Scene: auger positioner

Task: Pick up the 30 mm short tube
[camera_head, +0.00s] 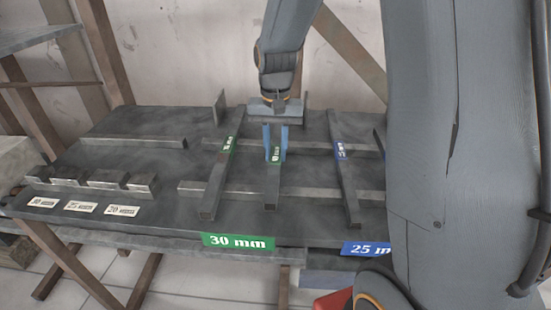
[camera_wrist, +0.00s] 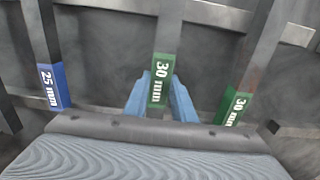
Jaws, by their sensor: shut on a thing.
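A square grey tube with a green 30 mm label (camera_head: 272,188) lies on the bench's support rails in the head view. My gripper (camera_head: 274,155) reaches down over it with its two blue fingers on either side. In the wrist view the fingers (camera_wrist: 160,98) are shut on this tube (camera_wrist: 165,45), at its green label. A second green-labelled 30 mm tube (camera_head: 218,180) lies to its left in the head view; it is at the right in the wrist view (camera_wrist: 250,75). I cannot tell whether the held tube is clear of the rails.
A blue-labelled 25 mm tube (camera_head: 347,185) lies to the right in the head view. Raised cross rails (camera_head: 210,190) run along the dark bench. Notched blocks (camera_head: 100,180) with small size labels stand at the left. My own arm hides the bench's right side.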

